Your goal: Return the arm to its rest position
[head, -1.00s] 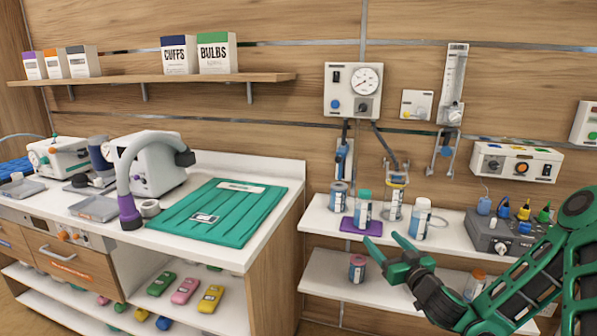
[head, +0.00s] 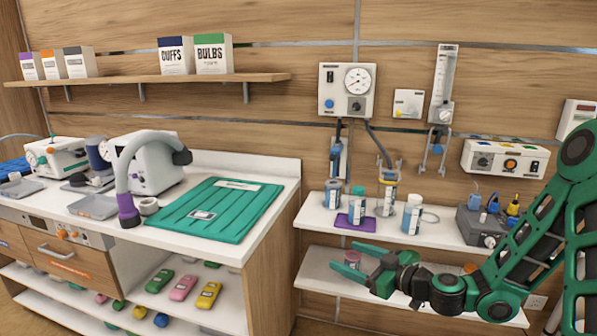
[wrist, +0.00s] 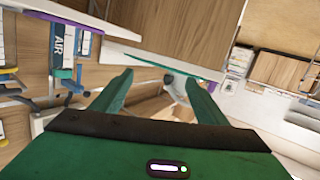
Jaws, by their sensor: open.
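My gripper (head: 352,263) is green with two fingers. In the head view it is in front of the lower wall shelf, with its fingers pointing left. It is open, and nothing shows between the fingers. In the wrist view the two fingers (wrist: 160,90) stand apart with only distant furniture and floor between them. My arm reaches in from the right edge of the head view, bent at the elbow.
The upper wall shelf (head: 312,212) holds several bottles, a purple mat (head: 357,222) and a grey box (head: 480,226). A counter (head: 270,190) with a green mat (head: 205,208) stands at left. Gauges and a control panel (head: 505,159) hang above. Air between counter and arm looks free.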

